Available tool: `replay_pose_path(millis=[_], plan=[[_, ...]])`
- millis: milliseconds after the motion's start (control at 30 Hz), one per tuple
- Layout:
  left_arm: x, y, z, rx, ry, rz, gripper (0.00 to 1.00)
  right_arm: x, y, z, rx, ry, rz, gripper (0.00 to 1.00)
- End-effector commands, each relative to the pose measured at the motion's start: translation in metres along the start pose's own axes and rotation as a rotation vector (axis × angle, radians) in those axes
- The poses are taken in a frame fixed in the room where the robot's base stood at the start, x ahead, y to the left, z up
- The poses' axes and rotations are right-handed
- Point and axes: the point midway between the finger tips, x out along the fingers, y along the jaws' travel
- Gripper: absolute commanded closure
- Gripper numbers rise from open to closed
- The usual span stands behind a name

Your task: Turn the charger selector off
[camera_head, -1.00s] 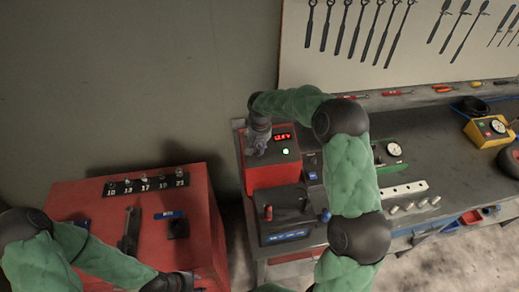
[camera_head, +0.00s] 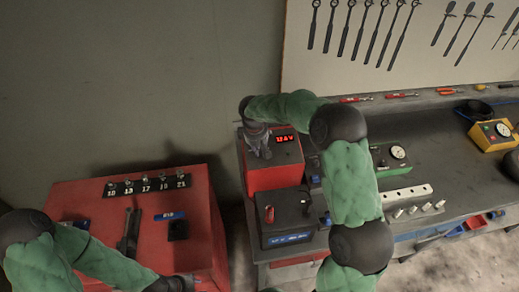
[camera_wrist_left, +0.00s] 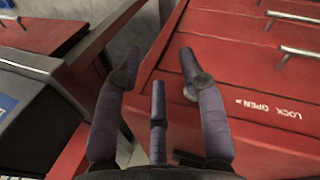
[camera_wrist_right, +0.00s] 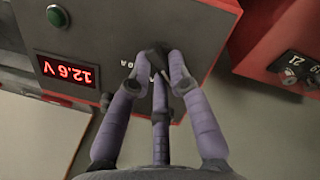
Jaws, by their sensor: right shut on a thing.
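The charger is a red box with a dark grey top (camera_head: 272,178) at the left end of the bench. Its lit red display (camera_wrist_right: 67,73) reads 12.6 V upside down in the right wrist view, beside a dark green round lamp (camera_wrist_right: 57,15). My right gripper (camera_wrist_right: 158,62) is shut on the small dark selector knob (camera_wrist_right: 153,57) on the charger's top. The fingers hide much of the knob and its markings, so its setting cannot be read. My left gripper (camera_wrist_left: 157,65) is open and empty, in front of red drawers with metal handles.
A dark battery (camera_head: 287,222) with a red terminal stands in front of the charger. A red cabinet (camera_head: 75,200) with a numbered socket rail (camera_head: 147,185) stands to the left, across a gap. A yellow gauge box (camera_head: 492,136) is farther right on the bench.

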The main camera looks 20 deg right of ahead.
Motion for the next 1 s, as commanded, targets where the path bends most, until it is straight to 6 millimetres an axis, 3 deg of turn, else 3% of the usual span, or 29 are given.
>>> replay_pose_path(millis=[700,733,800,1000], plan=[[0.001,-0.0004,-0.0001,0.0,0.0,0.0,0.6,0.0019,-0.0024,0.0,-0.082,-0.002,0.011,1.0],[0.001,-0.0004,-0.0001,0.0,0.0,0.0,0.6,0.0019,-0.0024,0.0,-0.082,-0.002,0.011,0.77],[0.001,-0.0004,-0.0001,0.0,0.0,0.0,0.6,0.0019,-0.0024,0.0,-0.082,-0.002,0.011,0.58],[0.001,-0.0004,-0.0001,0.0,0.0,0.0,0.6,0.0012,-0.0018,-0.0001,-0.08,-0.001,0.011,0.56]])
